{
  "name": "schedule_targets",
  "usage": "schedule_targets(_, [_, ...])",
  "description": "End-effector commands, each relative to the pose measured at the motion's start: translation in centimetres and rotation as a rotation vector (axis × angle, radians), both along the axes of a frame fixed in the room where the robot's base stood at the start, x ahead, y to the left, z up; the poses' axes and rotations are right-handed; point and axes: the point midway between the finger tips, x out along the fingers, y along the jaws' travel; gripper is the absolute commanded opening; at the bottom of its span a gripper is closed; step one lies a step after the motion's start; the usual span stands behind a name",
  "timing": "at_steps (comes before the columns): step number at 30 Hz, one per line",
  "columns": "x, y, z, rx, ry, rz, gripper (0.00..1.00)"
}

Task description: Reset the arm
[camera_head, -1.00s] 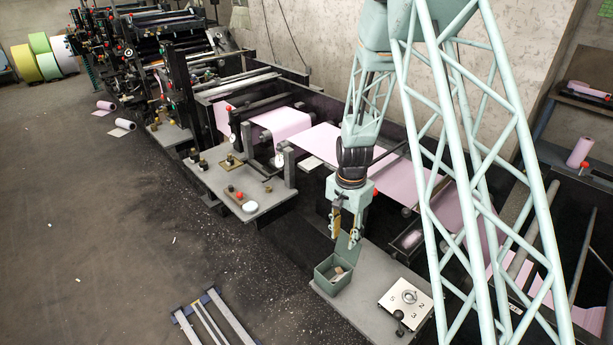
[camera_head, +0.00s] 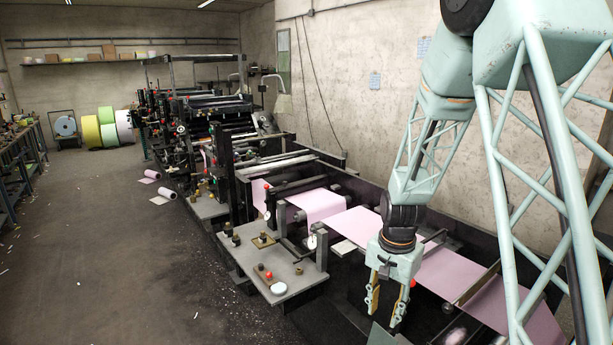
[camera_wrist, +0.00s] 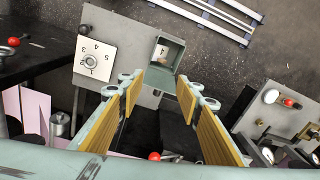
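My arm hangs down on the right of the head view, over the printing machine. My gripper (camera_head: 384,308) points downward near the bottom edge, with its two fingers apart and nothing between them. In the wrist view my gripper (camera_wrist: 159,88) shows its tan-padded fingers spread wide. A small grey-green open box (camera_wrist: 176,53) lies beyond the fingertips, with a small light-coloured thing inside. Only a sliver of the box's raised part shows in the head view.
Pink web (camera_head: 345,232) runs through the machine beside my gripper. A grey shelf (camera_head: 282,283) with knobs juts out to its left. A numbered dial plate (camera_wrist: 95,56) is beside the box. Coloured rolls (camera_head: 107,124) stand far back. The floor at left is mostly clear.

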Motion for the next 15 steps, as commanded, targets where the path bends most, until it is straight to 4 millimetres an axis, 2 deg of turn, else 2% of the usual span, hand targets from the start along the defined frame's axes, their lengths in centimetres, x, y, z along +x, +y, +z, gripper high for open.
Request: schedule_targets(15, [-4.0,0.2,7.6,-0.01,-0.048,0.111,0.32])
